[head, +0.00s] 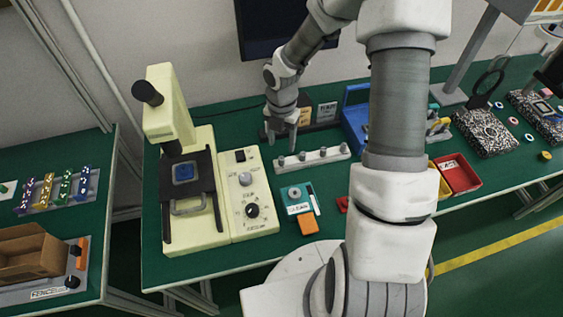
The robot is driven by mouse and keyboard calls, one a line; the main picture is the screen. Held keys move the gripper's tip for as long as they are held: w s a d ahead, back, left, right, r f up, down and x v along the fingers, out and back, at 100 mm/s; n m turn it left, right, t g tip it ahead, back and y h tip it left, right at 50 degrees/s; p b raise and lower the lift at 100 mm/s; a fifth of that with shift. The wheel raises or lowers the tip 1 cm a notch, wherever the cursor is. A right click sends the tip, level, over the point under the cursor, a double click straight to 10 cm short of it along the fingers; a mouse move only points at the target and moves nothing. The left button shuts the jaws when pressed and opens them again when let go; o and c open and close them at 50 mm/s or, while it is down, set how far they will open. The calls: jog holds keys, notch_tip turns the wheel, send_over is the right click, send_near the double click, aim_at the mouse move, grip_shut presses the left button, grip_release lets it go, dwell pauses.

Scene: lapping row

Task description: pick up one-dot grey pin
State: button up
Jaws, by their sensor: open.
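A pale rack (325,157) on the green bench holds a row of several small grey pins, among them a grey pin (302,156). The dot marks are too small to read, so I cannot tell which is the one-dot pin. My gripper (281,139) is open, pointing down, just behind and above the left end of the rack. I see nothing between its fingers. From this angle I cannot tell its exact height above the bench.
A cream press machine (240,200) stands left of the rack. A teal device (296,193) and an orange block (307,223) lie in front. A blue machine (354,122) and a red bin (458,174) stand to the right, partly behind my arm. Small labelled boxes (326,112) stand behind.

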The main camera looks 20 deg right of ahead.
aim_at(282, 158)
notch_tip(282, 158, down, 7)
jog(key=shift+s+f+b, duration=0.1)
jog(key=shift+f+b, duration=0.05)
jog(key=shift+b, duration=0.3)
jog(key=shift+c, duration=0.2)
grip_shut()
